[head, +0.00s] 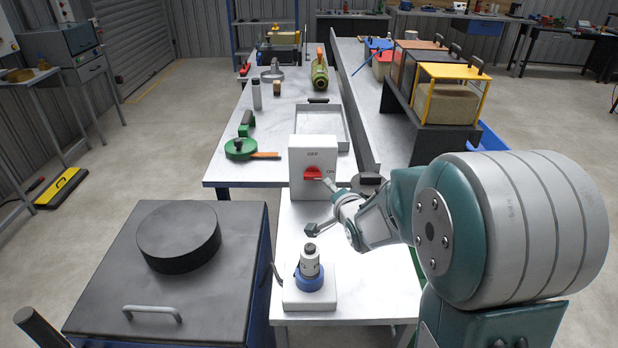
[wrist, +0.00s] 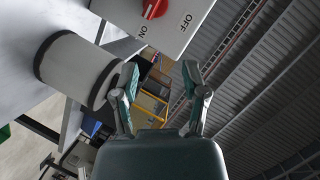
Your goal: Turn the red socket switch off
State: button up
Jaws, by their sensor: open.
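The red switch knob (head: 313,173) sits on the front of an upright white box (head: 301,149), with OFF printed above it and ON to its right. The knob lies roughly crosswise; its exact pointing is hard to tell. In the wrist view the knob (wrist: 153,8) is cut by the top edge, with the ON and OFF labels on the white face (wrist: 172,28). My gripper (head: 320,207) is open and empty, just in front of the box and below right of the knob. Its upper finger appears close to the knob; contact cannot be told. Both fingers show in the wrist view (wrist: 160,72).
A grey and blue plug fitting (head: 310,270) stands on a white base in front of the box. A dark cabinet (head: 105,270) with a black disc is at left. A metal tray (head: 341,143) and a green tool (head: 240,150) lie behind. A white, dark-banded cylinder (wrist: 78,65) shows in the wrist view.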

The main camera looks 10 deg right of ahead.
aim_at(314, 179)
jog(key=w+f+m+t+y, duration=0.3)
jog(key=f+m, duration=0.1)
jog(key=f, duration=0.2)
jog(key=x, duration=1.1)
jog(key=shift+w+d+f, duration=0.1)
jog(key=shift+d+f, duration=0.05)
jog(key=shift+d, duration=0.1)
grip_shut()
